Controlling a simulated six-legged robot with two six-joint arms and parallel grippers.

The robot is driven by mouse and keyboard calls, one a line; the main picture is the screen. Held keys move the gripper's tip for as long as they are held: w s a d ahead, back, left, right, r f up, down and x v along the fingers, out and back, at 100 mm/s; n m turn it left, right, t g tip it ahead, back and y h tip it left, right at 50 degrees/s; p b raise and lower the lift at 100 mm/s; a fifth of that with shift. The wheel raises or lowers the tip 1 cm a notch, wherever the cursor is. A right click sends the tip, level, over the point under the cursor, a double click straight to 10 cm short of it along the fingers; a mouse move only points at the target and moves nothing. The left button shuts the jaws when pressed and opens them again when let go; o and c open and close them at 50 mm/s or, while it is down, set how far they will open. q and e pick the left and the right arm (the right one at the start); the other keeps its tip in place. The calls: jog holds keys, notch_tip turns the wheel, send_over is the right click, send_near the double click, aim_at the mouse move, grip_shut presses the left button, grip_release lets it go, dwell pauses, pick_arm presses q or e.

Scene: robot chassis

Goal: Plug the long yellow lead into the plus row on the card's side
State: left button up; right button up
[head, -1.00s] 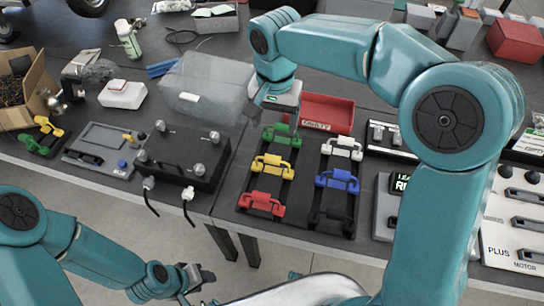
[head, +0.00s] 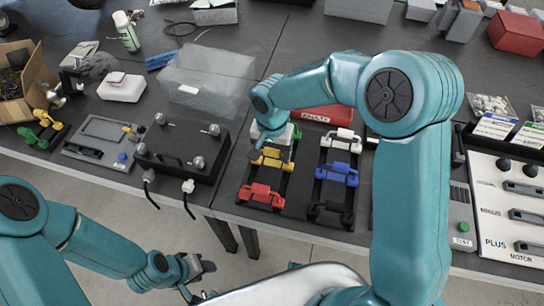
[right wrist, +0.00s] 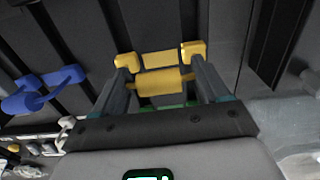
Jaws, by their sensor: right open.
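A yellow lead (head: 271,158) lies in the left column of the lead rack, between the green and red leads. My right gripper (head: 262,148) is just above it and hides part of it. In the right wrist view the right gripper (right wrist: 160,66) is open, with the yellow lead's bar (right wrist: 158,82) between its fingers; the lead still lies on the rack. A pale panel (head: 490,205) at the right has rows lettered MINUS and PLUS, with the PLUS row (head: 528,248) nearest the front. My left gripper (head: 203,268) is low in front of the table; its jaws are unclear.
Red (head: 262,195), white (head: 342,141), blue (head: 338,174) and black (head: 331,212) leads lie close around. A black box with knobs (head: 180,155) and a clear cover (head: 205,85) stand left. Another yellow lead (head: 46,118) is at far left. My right forearm covers the table before the panel.

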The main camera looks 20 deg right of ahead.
jog(key=shift+d+f, duration=0.1)
jog(key=shift+f, duration=0.6)
jog(key=c, duration=1.1)
jog(key=shift+o, duration=0.2)
jog(key=shift+r, duration=0.1)
